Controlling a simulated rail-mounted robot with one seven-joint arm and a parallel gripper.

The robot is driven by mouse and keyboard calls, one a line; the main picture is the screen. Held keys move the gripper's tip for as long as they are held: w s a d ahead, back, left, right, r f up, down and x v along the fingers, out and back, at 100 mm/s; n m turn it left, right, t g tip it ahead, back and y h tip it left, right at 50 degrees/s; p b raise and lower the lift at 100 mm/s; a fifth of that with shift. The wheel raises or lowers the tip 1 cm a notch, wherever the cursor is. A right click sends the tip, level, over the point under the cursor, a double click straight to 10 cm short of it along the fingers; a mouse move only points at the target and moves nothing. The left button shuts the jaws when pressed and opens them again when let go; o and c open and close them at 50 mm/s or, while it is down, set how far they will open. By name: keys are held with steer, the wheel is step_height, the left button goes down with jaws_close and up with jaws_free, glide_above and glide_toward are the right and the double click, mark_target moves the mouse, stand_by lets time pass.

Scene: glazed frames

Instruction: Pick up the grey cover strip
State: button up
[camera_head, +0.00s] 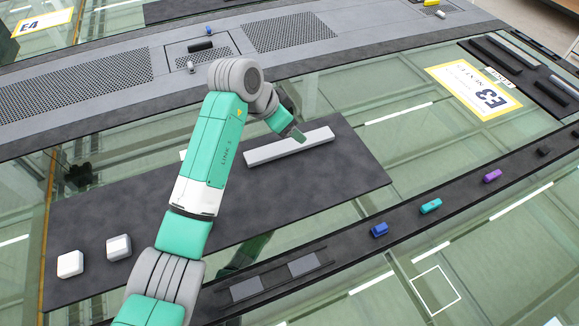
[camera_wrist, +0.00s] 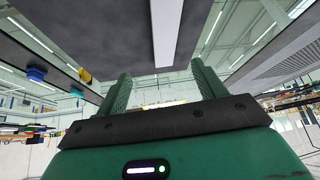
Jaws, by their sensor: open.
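The grey cover strip (camera_head: 275,150) is a long, straight, light grey bar. It lies on the dark mat (camera_head: 340,180) in the head view, partly behind the end of my arm. In the wrist view the strip (camera_wrist: 165,32) runs down from the top edge, between the directions of my two fingers. My gripper (camera_wrist: 162,88) shows there as two green fingers standing apart, with nothing between them. In the head view my gripper (camera_head: 297,133) appears over the strip's right half; its fingertips are hard to make out, and I cannot tell the gap to the strip.
Two white blocks (camera_head: 70,263) (camera_head: 119,247) stand on the mat's left end. A dark rail (camera_head: 405,222) in front carries blue (camera_head: 379,229), teal (camera_head: 430,206) and purple (camera_head: 492,176) pieces. A grey perforated panel (camera_head: 290,32) lies behind. The mat's right end is clear.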

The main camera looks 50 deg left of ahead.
mark_target(289, 144)
steer(key=shift+s+a+f, duration=0.85)
steer(key=shift+s+f, duration=0.2)
steer(key=shift+f, duration=0.05)
steer(key=shift+x, duration=1.35)
steer(key=x, duration=0.1)
steer(key=b+x, duration=0.1)
steer(key=x, duration=0.1)
steer(key=b+x, duration=0.1)
steer(key=shift+s+a+f, duration=0.15)
steer(key=shift+a+f, duration=0.1)
steer(key=shift+f, duration=0.35)
steer(key=shift+f, duration=0.15)
steer(key=shift+c, duration=0.4)
steer(key=c, duration=1.1)
